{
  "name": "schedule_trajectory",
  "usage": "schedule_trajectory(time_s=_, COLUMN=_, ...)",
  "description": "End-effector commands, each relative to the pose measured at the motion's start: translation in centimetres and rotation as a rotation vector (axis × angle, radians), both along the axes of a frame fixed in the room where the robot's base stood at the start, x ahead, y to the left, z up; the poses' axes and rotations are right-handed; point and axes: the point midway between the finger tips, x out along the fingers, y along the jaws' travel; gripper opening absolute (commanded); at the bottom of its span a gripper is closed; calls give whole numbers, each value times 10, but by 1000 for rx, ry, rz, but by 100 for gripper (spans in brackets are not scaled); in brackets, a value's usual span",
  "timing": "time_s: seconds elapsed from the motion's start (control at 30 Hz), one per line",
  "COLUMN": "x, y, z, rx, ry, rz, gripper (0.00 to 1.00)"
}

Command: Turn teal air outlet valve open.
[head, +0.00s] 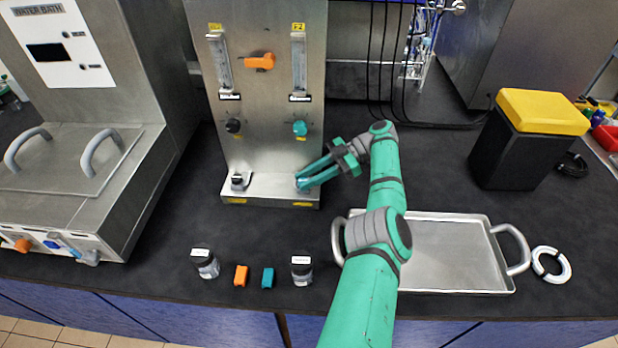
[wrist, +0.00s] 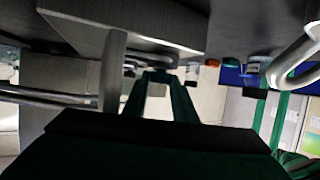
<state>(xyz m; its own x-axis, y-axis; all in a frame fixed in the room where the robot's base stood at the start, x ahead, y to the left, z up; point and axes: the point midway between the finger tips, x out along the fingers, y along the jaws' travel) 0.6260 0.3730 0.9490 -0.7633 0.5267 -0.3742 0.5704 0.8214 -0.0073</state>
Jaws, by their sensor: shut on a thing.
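The steel bioreactor panel (head: 265,85) stands at the back centre, with a low steel ledge (head: 270,191) at its foot. The teal air outlet valve (head: 300,183) appears to be at the right end of this ledge, mostly hidden by my fingers. My gripper (head: 306,178) reaches it from the right, low and nearly level, its fingers closed around it. How far the valve is turned cannot be told. In the wrist view my fingers (wrist: 157,78) point away from the camera, and the valve is not clear between them.
On the panel are a teal knob (head: 300,128), a black knob (head: 233,126) and an orange handle (head: 260,62). A black valve (head: 238,180) is at the ledge's left. A steel tray (head: 450,255) lies right, two jars and small blocks in front. Counter between is clear.

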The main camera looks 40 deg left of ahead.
Motion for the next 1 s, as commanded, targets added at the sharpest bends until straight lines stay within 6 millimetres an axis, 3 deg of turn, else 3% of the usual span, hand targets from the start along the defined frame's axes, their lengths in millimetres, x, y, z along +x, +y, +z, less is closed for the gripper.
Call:
schedule_trajectory(time_s=0.67, x=12, y=-8, z=6, rx=3, ry=-16, rz=-13, gripper=2)
schedule_trajectory(time_s=0.7, x=12, y=-8, z=6, rx=3, ry=-16, rz=-13, gripper=27)
schedule_trajectory(time_s=0.77, x=11, y=-8, z=6, rx=3, ry=-15, rz=-12, gripper=41)
schedule_trajectory(time_s=1.0, x=9, y=-5, z=5, rx=3, ry=-14, rz=-7, gripper=43)
